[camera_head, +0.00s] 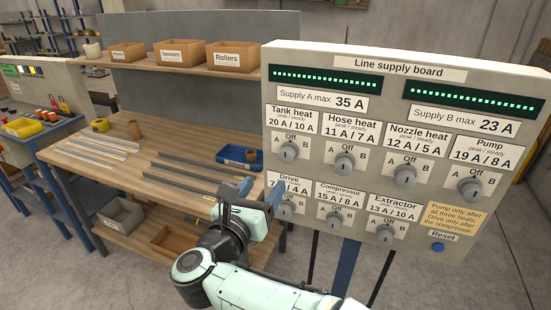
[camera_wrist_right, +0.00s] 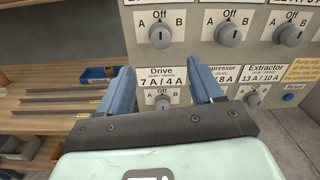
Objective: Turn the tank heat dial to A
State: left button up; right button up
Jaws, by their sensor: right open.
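The grey tank heat dial (camera_head: 289,152) is at the upper left of the line supply board (camera_head: 430,85), under its "20 A / 10 A" label. Its mark looks upright, towards Off, between A on the left and B on the right. The dial also shows at the top of the right wrist view (camera_wrist_right: 160,37). My right gripper (camera_head: 258,187) is open and empty, below the tank heat dial and in front of the board. In the wrist view its blue fingers (camera_wrist_right: 163,85) frame the drive dial (camera_wrist_right: 162,101), apart from it. My left gripper is not in view.
Hose heat (camera_head: 344,162), nozzle heat (camera_head: 404,175) and pump (camera_head: 470,189) dials continue the upper row. Compressor and extractor dials and a blue reset button (camera_head: 437,247) sit lower. A wooden workbench (camera_head: 130,180) with strips and a blue bin (camera_head: 240,157) stands left.

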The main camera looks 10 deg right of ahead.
aim_at(285, 157)
jog(key=p+x, duration=0.2)
jog(key=x, duration=1)
jog(key=shift+w+d+f+p, duration=0.1)
jog(key=shift+w+d+p, duration=0.15)
jog(key=shift+w+p, duration=0.1)
jog(key=shift+s, duration=0.1)
jog(key=shift+c, duration=0.4)
jog(key=c, duration=1)
